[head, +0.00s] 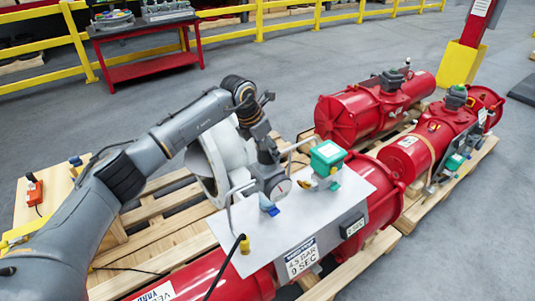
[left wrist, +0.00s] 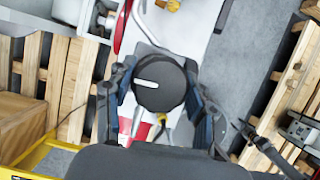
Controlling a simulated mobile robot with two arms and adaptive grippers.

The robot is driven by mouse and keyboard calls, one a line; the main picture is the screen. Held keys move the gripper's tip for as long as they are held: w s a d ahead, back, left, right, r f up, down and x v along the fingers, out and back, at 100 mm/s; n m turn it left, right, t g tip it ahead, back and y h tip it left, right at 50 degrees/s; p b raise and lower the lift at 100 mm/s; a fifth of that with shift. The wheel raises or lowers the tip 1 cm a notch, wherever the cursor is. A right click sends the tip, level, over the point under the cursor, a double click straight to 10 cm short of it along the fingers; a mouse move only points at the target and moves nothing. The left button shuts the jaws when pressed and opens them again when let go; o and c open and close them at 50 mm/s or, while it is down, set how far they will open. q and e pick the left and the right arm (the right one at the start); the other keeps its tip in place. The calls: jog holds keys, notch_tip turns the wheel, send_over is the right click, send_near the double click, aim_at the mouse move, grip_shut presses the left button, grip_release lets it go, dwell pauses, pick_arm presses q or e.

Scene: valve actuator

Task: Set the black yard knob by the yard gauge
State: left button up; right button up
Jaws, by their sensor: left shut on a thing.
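The black yard knob (left wrist: 160,84) is round, with a white pointer line running toward the left of its top in the left wrist view. My left gripper (left wrist: 159,88) is shut on it, one finger on each side. In the head view my left gripper (head: 268,156) points down over the grey regulator on the white panel (head: 305,222). The knob is mostly hidden by the fingers there. The yard gauge (head: 281,188) is a small white dial on the regulator's front; its reading is too small to tell. A sign (head: 301,258) on the panel reads 4.5 BAR, 9 SEC. My right gripper is not in view.
A green-topped box (head: 327,156) stands on the panel right of the gripper. A bent grey pipe and a black cable with a yellow plug (head: 243,244) are close by. Red actuators (head: 362,108) lie on wooden pallets behind. A red cart (head: 142,45) stands farther back.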

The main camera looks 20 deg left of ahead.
pick_arm(q)
jog(key=shift+m+b, duration=0.3)
jog(key=shift+m, duration=0.2)
jog(key=o, duration=1.2)
jog(key=v, duration=1.2)
jog(key=shift+w+a, duration=0.15)
jog(key=shift+w, duration=0.05)
